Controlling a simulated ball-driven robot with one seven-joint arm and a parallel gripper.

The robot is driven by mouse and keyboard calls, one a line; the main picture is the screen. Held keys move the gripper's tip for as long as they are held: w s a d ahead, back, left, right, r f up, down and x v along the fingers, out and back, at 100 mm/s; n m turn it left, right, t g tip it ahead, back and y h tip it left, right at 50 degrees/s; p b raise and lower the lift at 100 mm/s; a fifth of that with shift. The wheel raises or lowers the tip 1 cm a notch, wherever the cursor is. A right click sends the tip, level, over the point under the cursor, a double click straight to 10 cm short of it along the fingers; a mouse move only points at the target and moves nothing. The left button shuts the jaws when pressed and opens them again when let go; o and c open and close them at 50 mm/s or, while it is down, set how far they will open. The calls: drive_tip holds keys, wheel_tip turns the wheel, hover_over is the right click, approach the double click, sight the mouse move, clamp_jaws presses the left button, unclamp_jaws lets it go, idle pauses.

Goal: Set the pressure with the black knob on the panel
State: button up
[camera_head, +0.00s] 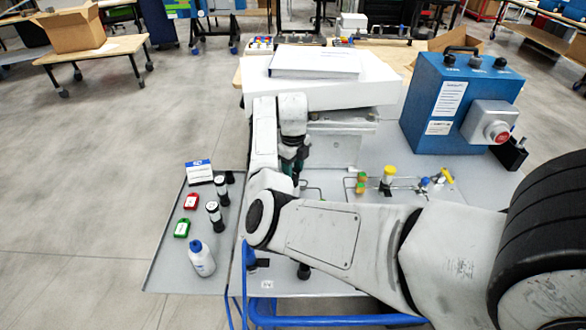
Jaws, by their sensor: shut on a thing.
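My gripper (293,168) points down over the grey panel (335,190), in front of the white analyser housing. Its dark fingers are mostly hidden behind my own arm. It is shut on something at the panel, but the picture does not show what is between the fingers. No black knob can be made out clearly at the fingertips. A small black cylindrical part (304,270) shows below my arm near the panel's front edge.
Yellow (389,175) and green-orange (361,183) fittings stand on tubing right of my gripper. A blue box (455,105) with a red button stands behind right. A left tray (165,255) holds a white bottle (201,258), dark-capped vials, and red and green items.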

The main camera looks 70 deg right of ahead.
drive_tip(key=o, duration=1.1)
drive_tip(key=shift+c, duration=0.2)
wheel_tip(320, 180, up, 11)
drive_tip(key=b, duration=0.1)
drive_tip(key=shift+b, duration=0.3)
drive_tip(key=shift+f, duration=0.15)
